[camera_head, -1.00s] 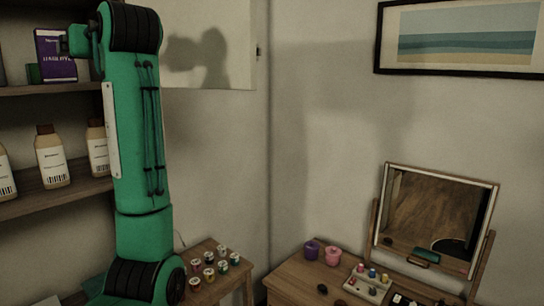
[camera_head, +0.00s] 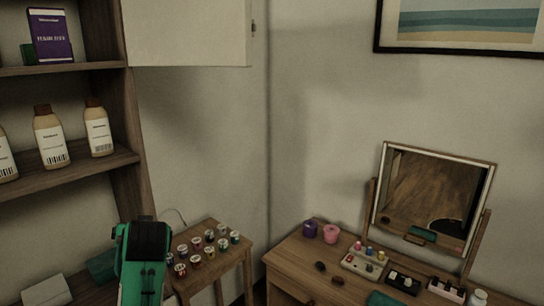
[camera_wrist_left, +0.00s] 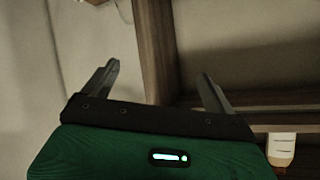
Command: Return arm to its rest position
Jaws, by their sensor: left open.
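My left gripper (camera_wrist_left: 158,72) is open in the left wrist view, with its two fingers apart and nothing between them. Behind the fingers are a brown wooden upright and a shelf. In the head view my green left arm (camera_head: 143,265) shows only low at the lower left, in front of the shelving and the small table. My left gripper's fingers cannot be made out in the head view. My right gripper is not in view.
Shelving (camera_head: 70,178) at left holds brown bottles (camera_head: 50,138) and a purple box (camera_head: 52,36). A small table (camera_head: 228,254) carries several jars. A dresser (camera_head: 285,268) at right carries a mirror (camera_head: 430,200), two pots and a tray. A pale panel (camera_head: 190,35) is above.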

